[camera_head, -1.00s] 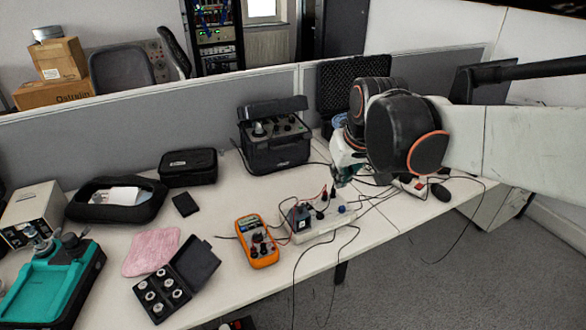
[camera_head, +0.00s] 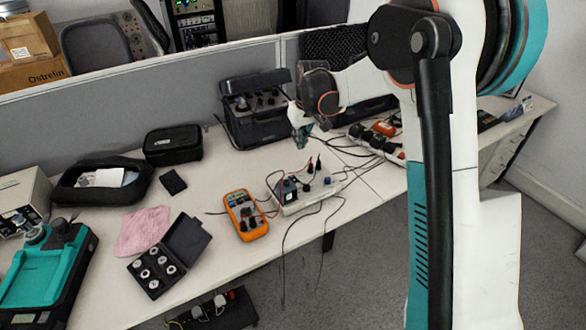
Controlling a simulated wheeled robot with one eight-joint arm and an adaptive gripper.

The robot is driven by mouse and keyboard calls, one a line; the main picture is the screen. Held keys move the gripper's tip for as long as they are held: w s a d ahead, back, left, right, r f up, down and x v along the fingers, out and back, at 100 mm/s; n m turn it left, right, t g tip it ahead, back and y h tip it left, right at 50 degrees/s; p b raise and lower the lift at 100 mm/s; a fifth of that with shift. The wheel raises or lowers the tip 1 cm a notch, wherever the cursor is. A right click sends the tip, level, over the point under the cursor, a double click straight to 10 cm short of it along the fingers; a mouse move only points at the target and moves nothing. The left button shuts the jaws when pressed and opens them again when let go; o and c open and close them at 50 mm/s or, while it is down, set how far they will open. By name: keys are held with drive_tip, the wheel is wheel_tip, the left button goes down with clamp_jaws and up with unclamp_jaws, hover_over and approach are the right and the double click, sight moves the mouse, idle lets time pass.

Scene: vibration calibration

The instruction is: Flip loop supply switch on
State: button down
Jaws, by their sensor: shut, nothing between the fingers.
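A white box with cables and terminals (camera_head: 303,203), which looks like the loop supply, lies on the table right of the orange multimeter (camera_head: 245,214). A dark block (camera_head: 288,190) stands at its left end, and dark and blue knobs show along its top. The switch itself is too small to make out. My gripper (camera_head: 301,138) is small in view, points down and is shut with nothing in it. It is above and behind the white box, apart from it, in front of the black case instrument (camera_head: 258,112).
A power strip with plugs (camera_head: 375,140) lies right of my gripper. Thin cables trail over the table edge. A black case of weights (camera_head: 156,270), a pink cloth (camera_head: 143,231) and a black pouch (camera_head: 173,145) lie left. My arm covers the right side.

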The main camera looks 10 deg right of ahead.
hover_over(293, 177)
drive_tip(key=s, duration=0.2)
wheel_tip(293, 177, down, 4)
drive_tip(key=shift+s+d+g, duration=0.2)
drive_tip(key=shift+d+g, duration=0.1)
drive_tip(key=shift+d, duration=0.05)
drive_tip(key=shift+f, duration=0.1)
drive_tip(key=b+x, duration=0.1)
drive_tip(key=x, duration=0.3)
drive_tip(key=b+x, duration=0.2)
drive_tip(key=x, duration=0.2)
drive_tip(key=b+x, duration=0.1)
drive_tip(key=x, duration=0.3)
drive_tip(key=shift+s+d+f, duration=0.1)
drive_tip(key=shift+s+f, duration=0.25)
drive_tip(key=shift+f, duration=0.1)
drive_tip(key=shift+f+b, duration=0.35)
drive_tip(key=shift+f, duration=0.1)
